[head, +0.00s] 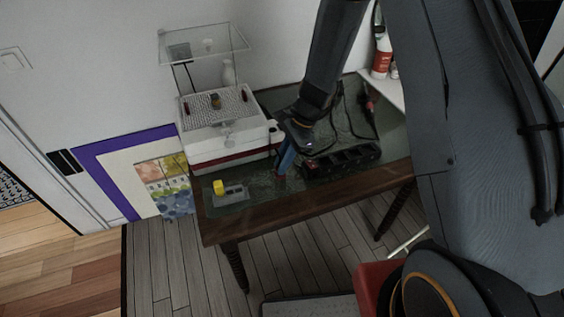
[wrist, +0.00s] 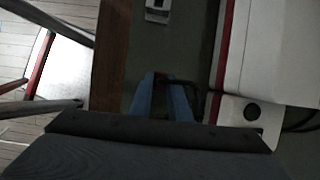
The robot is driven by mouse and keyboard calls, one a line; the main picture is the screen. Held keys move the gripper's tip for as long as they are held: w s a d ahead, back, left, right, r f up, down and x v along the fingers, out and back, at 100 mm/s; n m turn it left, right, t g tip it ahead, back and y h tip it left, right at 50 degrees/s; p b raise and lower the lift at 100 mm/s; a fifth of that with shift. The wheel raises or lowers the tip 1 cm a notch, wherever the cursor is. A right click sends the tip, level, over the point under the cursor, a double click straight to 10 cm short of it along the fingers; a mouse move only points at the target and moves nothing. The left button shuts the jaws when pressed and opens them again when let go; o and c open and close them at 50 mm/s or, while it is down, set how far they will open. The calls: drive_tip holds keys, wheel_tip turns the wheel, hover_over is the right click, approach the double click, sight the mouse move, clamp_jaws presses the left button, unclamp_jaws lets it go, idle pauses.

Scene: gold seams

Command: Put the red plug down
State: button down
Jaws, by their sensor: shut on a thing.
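My gripper (head: 281,174) points down over the front part of the dark green table top (head: 262,200), in front of the white machine. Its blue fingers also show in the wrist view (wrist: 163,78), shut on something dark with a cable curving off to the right. A small reddish spot, the red plug (head: 281,179), shows at the fingertips in the head view. The fingers hide most of it, and I cannot tell whether it touches the table. Another red-ended piece (head: 369,104) lies farther back on the table by dark cables.
A black power strip (head: 343,161) lies right of my gripper. The white machine (head: 190,140) with a red stripe stands behind and left, and shows in the wrist view (wrist: 275,50). Bare table lies between device and gripper.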

drive_tip(key=shift+f+b, duration=0.3)
drive_tip(key=shift+f, duration=0.25)
drive_tip(key=shift+f, duration=0.1)
drive_tip(key=c, duration=1.7)
unclamp_jaws()
drive_tip(key=shift+o, duration=0.2)
